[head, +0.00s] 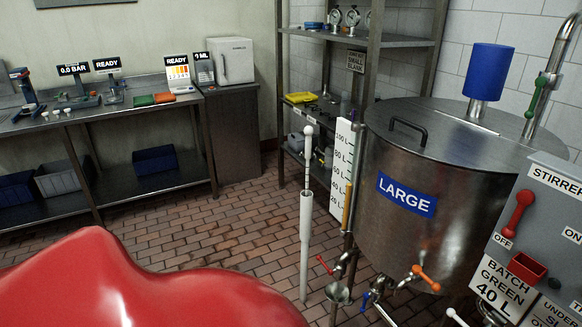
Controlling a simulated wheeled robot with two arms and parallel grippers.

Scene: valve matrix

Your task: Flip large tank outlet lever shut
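The large tank (420,220) is a steel cylinder with a blue "LARGE" label, at the right of the head view. Low at its front is pipework with several small levers. An orange lever (427,278) sticks out to the right at the tank's lower front. A red lever (325,265) slants up on the left pipe, above a steel funnel (339,293). A blue lever (366,299) points down between them. No label shows which is the outlet lever, and I cannot tell open from shut. Neither of my grippers is in view.
A grey control panel (550,210) with a red handle (518,212) stands at the right, close to the tank. A white upright rod (306,230) stands left of the pipework. A steel bench (100,110) is at the back left. Brick floor (210,240) between is clear.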

